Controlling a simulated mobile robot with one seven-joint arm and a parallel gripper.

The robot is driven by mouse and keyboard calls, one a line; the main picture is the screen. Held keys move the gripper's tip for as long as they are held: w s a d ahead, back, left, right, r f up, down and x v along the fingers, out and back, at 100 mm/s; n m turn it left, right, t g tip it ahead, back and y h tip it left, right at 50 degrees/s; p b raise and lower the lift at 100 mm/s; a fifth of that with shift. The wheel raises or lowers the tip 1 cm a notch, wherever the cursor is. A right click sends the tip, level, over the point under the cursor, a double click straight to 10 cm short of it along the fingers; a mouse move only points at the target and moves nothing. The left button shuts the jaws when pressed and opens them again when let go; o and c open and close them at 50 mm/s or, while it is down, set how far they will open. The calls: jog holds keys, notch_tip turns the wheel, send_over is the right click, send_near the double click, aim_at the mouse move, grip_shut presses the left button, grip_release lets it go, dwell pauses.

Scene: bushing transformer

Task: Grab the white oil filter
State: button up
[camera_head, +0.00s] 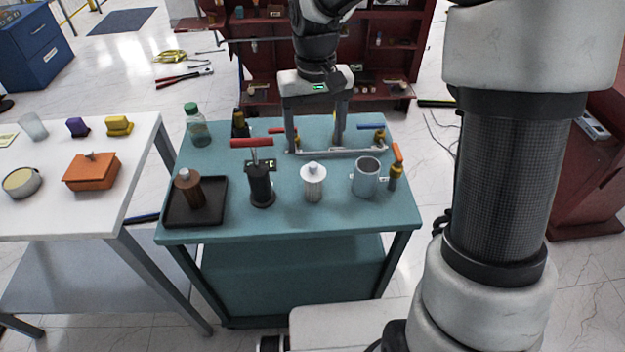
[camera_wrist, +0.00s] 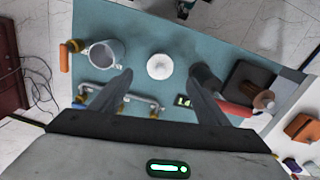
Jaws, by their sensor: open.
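The white oil filter (camera_head: 313,182) stands upright near the front middle of the teal table (camera_head: 290,226). It has a ribbed body and a pale cap. In the wrist view the white oil filter (camera_wrist: 160,66) shows from above as a round white top, beyond the fingertips and roughly between their lines. My gripper (camera_head: 314,146) is open and empty, with its two fingers pointing down behind the filter, over the pipe assembly. In the wrist view my gripper (camera_wrist: 160,76) has its fingers wide apart, with nothing between them.
A black pump with a red handle (camera_head: 262,182) stands left of the filter, and a grey metal mug (camera_head: 366,178) stands right. A pipe with valves (camera_head: 350,152) lies behind. A black tray (camera_head: 208,212) holds a brown bushing (camera_head: 188,190). A white table (camera_head: 80,215) is at left.

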aim_at(313, 164)
jog(key=f, duration=0.9)
jog(key=shift+w+a, duration=0.15)
jog(key=shift+w, duration=0.2)
jog(key=shift+c, duration=0.2)
jog(key=c, duration=1.5)
jog(key=shift+r, duration=0.1)
